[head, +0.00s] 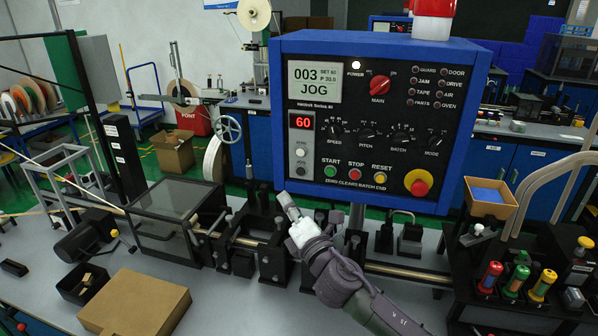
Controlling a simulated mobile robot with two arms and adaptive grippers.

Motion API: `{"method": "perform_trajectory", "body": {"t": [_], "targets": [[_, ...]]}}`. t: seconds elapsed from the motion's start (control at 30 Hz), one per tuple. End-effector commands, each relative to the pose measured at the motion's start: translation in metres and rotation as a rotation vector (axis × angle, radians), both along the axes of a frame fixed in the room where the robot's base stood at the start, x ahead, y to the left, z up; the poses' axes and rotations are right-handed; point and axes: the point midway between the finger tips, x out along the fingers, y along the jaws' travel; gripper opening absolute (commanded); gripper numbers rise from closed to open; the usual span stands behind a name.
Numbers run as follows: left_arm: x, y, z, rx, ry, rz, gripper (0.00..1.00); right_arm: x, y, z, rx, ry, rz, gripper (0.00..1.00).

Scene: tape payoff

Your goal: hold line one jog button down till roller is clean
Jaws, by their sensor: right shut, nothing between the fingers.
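The blue-framed control panel (455,150) faces me, and its screen (315,82) reads 003 and JOG. A pale round button (301,153) sits below the red 60 display, with a darker one (300,171) under it. Their labels are too small to read, so I cannot tell which is the jog button. My right gripper (287,203) is shut and empty, just below the panel's lower left edge in the picture, apart from the buttons. The machine line (240,240) runs behind it. I cannot pick out the roller or see its state. My left gripper is out of view.
Green START (330,171), red STOP (355,175) and yellow RESET (379,180) buttons line the panel's bottom, with a red emergency button (419,183) at right. A cardboard box (135,304) lies front left. Colored-handled tools (515,281) stand at right.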

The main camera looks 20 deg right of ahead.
Motion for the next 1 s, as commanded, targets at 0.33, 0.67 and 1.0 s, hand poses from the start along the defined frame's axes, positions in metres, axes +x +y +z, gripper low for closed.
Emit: {"method": "perform_trajectory", "body": {"t": [0.33,0.67,1.0], "targets": [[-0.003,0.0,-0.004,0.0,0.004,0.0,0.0,0.011,-0.008,-0.001,0.002,0.0,-0.003,0.0],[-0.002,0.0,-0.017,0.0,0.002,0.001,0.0,0.049,-0.035,-0.002,0.003,0.001,-0.004,0.0],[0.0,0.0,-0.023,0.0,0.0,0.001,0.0,0.072,-0.049,0.0,0.004,0.001,-0.002,0.0]]}}
